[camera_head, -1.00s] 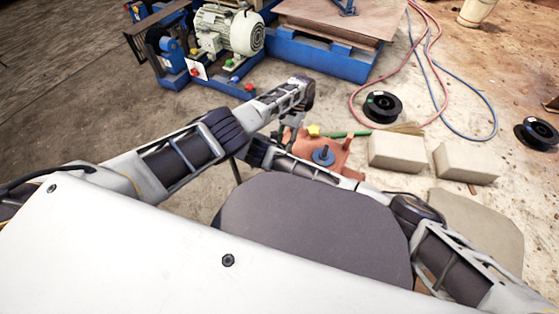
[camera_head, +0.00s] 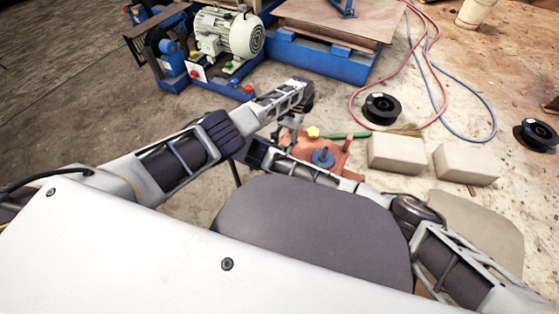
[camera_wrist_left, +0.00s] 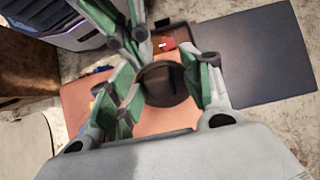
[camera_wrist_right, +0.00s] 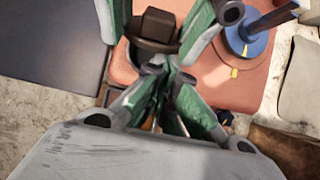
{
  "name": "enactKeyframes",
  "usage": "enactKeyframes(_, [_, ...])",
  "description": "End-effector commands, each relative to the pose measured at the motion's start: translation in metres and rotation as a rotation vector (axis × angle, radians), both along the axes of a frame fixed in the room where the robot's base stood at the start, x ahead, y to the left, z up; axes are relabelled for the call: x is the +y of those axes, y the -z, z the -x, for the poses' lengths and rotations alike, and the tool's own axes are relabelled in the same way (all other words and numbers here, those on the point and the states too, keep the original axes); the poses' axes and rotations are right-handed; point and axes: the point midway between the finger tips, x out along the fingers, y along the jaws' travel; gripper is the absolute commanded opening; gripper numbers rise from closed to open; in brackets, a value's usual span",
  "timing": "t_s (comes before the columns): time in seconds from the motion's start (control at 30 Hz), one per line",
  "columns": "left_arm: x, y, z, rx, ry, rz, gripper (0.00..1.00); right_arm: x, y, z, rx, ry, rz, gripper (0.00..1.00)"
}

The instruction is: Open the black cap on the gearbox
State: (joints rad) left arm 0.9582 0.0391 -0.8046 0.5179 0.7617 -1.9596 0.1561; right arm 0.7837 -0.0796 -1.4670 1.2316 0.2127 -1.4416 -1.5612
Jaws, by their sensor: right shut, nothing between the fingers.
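The gearbox (camera_head: 335,158) is an orange-red housing on the floor beneath my arms, partly hidden by them in the head view. The black cap, with a square knob on a round flange, shows in the right wrist view (camera_wrist_right: 157,28) and left wrist view (camera_wrist_left: 166,88). It sits over the gearbox top. My left gripper (camera_wrist_left: 166,75) has its green fingers on either side of the cap; I cannot tell whether they press on it. My right gripper (camera_wrist_right: 167,75) is shut and empty close beside the cap. The cap is hidden in the head view.
Two pale blocks (camera_head: 396,153) (camera_head: 466,163) lie to the right. Black spools (camera_head: 381,107), hoses (camera_head: 440,65) and a blue machine with a motor (camera_head: 228,31) lie beyond.

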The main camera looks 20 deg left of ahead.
Motion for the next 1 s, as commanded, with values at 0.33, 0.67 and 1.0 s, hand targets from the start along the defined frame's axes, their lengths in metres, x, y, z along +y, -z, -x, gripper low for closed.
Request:
enactKeyframes(0.33, [-0.001, -0.021, -0.001, -0.005, 0.005, 0.001, 0.48, 0.0, 0.001, 0.002, 0.003, -0.001, 0.0, 0.0])
enactKeyframes(0.67, [-0.002, -0.037, -0.003, -0.009, 0.004, 0.002, 0.48, 0.001, 0.002, 0.002, 0.004, -0.002, 0.0, 0.0])
enactKeyframes(1.0, [-0.002, -0.057, -0.002, -0.008, 0.005, 0.001, 0.48, 0.001, 0.002, 0.002, 0.005, -0.002, 0.0, 0.0])
